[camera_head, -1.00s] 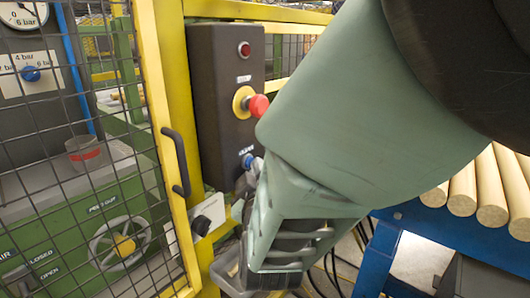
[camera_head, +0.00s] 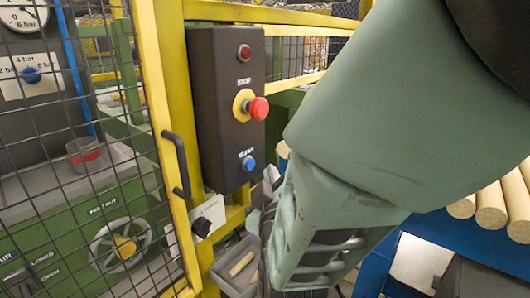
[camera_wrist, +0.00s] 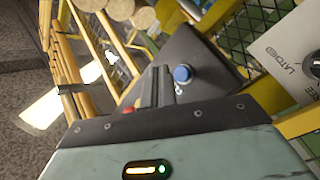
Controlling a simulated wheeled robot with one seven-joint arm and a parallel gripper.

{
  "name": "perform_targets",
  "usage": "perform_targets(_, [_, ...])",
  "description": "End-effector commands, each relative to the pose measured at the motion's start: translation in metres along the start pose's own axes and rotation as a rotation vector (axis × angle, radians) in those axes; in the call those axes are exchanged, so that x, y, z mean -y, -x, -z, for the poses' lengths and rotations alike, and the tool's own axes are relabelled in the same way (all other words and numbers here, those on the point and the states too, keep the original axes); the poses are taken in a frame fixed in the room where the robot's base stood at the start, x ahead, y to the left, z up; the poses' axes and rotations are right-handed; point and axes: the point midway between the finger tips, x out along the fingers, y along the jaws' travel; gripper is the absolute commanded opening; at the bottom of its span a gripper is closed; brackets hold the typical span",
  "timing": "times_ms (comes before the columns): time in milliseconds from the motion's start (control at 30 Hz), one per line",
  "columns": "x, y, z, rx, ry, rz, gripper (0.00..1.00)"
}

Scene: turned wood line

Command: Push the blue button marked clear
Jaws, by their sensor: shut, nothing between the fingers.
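The blue button (camera_head: 248,163) sits low on the front of a dark control box (camera_head: 222,120), with a small label above it. My gripper (camera_head: 268,180) is just right of and slightly below the button, its fingertips apart from it and partly hidden behind my arm. In the wrist view the blue button (camera_wrist: 183,74) shows whole on the box face. The closed, empty fingers (camera_wrist: 158,82) show to its left there.
On the same box, a red mushroom button (camera_head: 259,108) on a yellow collar stands out above the blue one, with a red lamp (camera_head: 244,52) higher. A yellow-framed mesh door (camera_head: 165,120) is at left. A grey bin (camera_head: 235,268) hangs below.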

Motion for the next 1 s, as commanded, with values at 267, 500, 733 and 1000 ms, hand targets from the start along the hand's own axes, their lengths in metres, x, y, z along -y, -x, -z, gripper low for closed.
perform_targets(267, [-0.013, 0.018, -0.013, 0.000, -0.001, 0.001, 0.00])
perform_targets(500, [-0.016, 0.022, -0.016, -0.001, -0.001, 0.000, 0.00])
perform_targets(733, [-0.016, 0.022, -0.016, -0.001, -0.001, 0.000, 0.00])
perform_targets(1000, [-0.016, 0.022, -0.016, -0.001, -0.001, 0.000, 0.00])
